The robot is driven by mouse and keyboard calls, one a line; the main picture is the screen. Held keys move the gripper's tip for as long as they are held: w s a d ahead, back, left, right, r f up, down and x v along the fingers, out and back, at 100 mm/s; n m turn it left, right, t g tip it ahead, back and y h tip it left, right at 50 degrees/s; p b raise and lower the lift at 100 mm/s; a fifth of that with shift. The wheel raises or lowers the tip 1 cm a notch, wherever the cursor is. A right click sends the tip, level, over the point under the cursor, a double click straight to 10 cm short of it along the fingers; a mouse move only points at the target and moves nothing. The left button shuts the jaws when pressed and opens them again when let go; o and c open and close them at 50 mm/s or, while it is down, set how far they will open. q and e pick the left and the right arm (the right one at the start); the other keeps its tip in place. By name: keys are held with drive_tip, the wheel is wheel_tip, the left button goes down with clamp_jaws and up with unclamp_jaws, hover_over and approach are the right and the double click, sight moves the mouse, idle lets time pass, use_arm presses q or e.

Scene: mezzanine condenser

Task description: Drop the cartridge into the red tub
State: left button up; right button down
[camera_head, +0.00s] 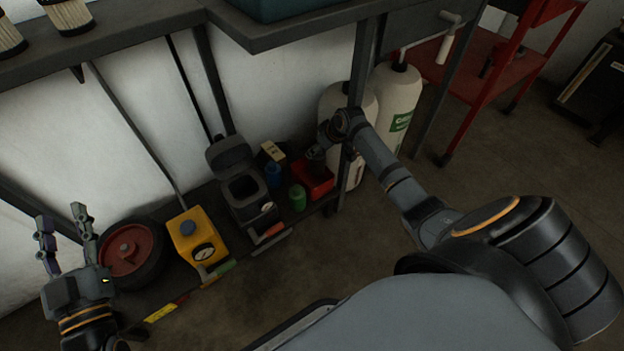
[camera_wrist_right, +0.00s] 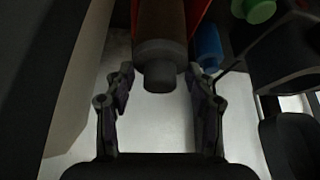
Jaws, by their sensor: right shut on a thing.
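The red tub (camera_head: 318,182) stands on the low shelf in the head view, and part of its red wall (camera_wrist_right: 198,14) shows at the top of the wrist view. My right gripper (camera_wrist_right: 162,80) is shut on the cartridge (camera_wrist_right: 162,50), a brownish cylinder with a grey end cap, between its two fingers. In the head view my right gripper (camera_head: 322,147) is above the tub's back edge, and the dark cartridge is hardly distinguishable there. My left gripper (camera_head: 64,222) is open and empty at the far left, beside the wheel.
White gas cylinders (camera_head: 396,95) stand right of the tub. An upper shelf (camera_head: 130,38) overhangs.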

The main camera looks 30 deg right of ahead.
idle(0.3)
drive_tip(key=shift+c, duration=1.9)
unclamp_jaws()
wheel_tip(320, 180, up, 10)
drive_tip(key=shift+r, duration=0.1)
